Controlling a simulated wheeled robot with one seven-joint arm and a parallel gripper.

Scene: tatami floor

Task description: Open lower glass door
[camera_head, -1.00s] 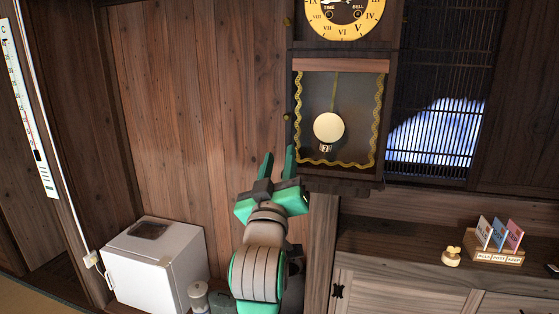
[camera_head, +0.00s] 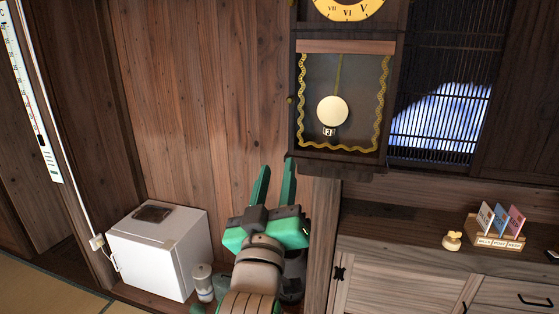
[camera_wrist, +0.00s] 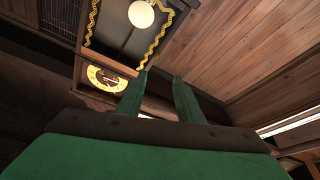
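The wall clock's lower glass door (camera_head: 361,91) is shut, with a wavy gold border on its pane and a pale pendulum disc (camera_head: 332,111) behind it. A small brass knob (camera_head: 290,99) sits on the clock's left side. In the wrist view the glass door (camera_wrist: 117,27) and pendulum (camera_wrist: 141,14) show at the top, and the clock dial (camera_wrist: 107,79) below them. My green gripper (camera_head: 275,182) is below and left of the clock, fingers pointing up and apart, with nothing between them. The fingers (camera_wrist: 160,88) also show spread in the wrist view. They appear clear of the door.
A wooden cabinet (camera_head: 400,275) stands below the clock, with a card holder (camera_head: 497,240) and a small yellow object (camera_head: 452,240) on top. A white mini fridge (camera_head: 160,250) is at lower left. The plank wall left of the clock is bare.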

